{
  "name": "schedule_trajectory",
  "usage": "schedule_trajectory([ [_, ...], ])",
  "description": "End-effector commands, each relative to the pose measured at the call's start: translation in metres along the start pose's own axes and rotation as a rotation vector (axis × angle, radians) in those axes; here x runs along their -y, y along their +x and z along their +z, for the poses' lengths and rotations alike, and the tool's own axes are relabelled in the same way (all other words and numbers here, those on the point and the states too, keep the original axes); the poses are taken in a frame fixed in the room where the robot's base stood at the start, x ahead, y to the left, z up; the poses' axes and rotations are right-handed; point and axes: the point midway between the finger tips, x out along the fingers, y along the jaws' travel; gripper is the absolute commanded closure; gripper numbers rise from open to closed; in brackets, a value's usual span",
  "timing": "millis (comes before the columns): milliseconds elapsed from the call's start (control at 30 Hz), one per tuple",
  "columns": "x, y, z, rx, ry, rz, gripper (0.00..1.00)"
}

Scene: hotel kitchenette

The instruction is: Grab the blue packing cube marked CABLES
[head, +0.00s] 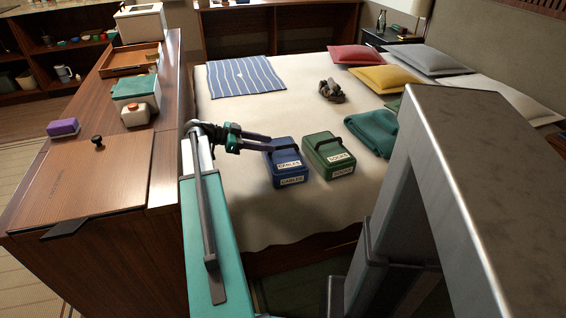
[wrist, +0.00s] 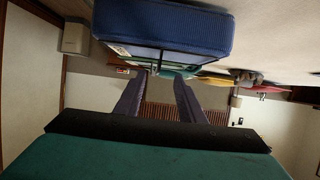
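The blue packing cube marked CABLES (head: 287,169) sits on the bed, with a dark handle on top and white labels. It fills the top of the wrist view (wrist: 165,25), where a label shows at its edge. My gripper (head: 270,147) reaches in from the left, with its tips close to the cube's handle. In the wrist view my gripper's two fingers (wrist: 163,80) are apart with a gap between them. I cannot tell whether the tips touch the handle. A green packing cube marked SOCKS (head: 329,157) stands just right of the blue one.
A folded teal cloth (head: 373,131) lies right of the green cube. A striped cloth (head: 244,77), a dark brown item (head: 332,91) and several cushions lie further back on the bed (head: 290,105). A wooden counter (head: 167,180) runs along the left.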

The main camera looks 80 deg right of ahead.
Motion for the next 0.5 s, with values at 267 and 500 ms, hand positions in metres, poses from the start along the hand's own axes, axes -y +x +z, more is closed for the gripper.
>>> schedule_trajectory([
  [267, -0.001, 0.014, 0.001, 0.000, 0.000, 0.001, 0.64],
  [500, 0.000, 0.023, 0.000, 0.000, 0.000, -0.001, 0.64],
])
